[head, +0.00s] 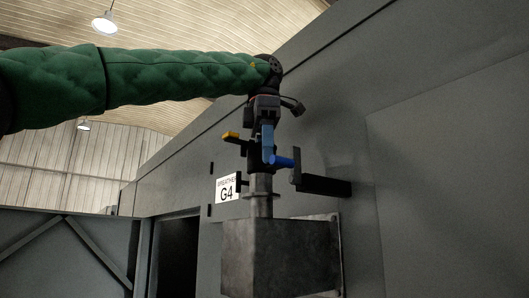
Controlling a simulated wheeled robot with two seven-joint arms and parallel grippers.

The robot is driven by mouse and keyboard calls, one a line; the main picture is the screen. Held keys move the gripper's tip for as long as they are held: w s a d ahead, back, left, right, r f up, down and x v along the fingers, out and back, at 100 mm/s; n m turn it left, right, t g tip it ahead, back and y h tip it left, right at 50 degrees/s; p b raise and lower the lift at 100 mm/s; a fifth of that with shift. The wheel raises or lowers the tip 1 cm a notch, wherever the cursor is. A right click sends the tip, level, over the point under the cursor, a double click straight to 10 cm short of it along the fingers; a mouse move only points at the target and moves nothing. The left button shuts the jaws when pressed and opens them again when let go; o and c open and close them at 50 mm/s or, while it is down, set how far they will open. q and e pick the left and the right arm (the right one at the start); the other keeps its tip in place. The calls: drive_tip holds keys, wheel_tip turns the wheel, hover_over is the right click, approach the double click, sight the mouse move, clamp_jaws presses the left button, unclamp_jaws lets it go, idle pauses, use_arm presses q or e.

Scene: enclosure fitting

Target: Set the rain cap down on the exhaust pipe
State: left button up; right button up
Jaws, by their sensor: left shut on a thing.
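My left gripper (265,138) points down at the end of the green-sleeved arm, in the middle of the head view. It is shut on the rain cap (257,160), a dark piece partly hidden behind the gripper and a blue part. The exhaust pipe (263,208) is a short grey upright pipe with a flange, on top of a grey metal box (280,255). The cap is directly above the pipe in the picture. I cannot tell whether they touch. My right gripper is not in view.
Open space lies to the left.

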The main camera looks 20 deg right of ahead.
use_arm(q)
drive_tip(key=shift+s+a+r, duration=0.15)
drive_tip(key=shift+s, duration=0.1)
drive_tip(key=shift+w, duration=0.2)
drive_tip(key=shift+p, duration=0.4)
idle(0.3)
drive_tip(key=shift+s, duration=0.2)
idle(0.6)
drive_tip(key=shift+f, duration=0.6)
drive_tip(key=shift+f+b, duration=0.5)
drive_tip(key=shift+f, duration=0.25)
idle(0.4)
drive_tip(key=shift+f+b, duration=0.5)
drive_tip(key=shift+f, duration=0.45)
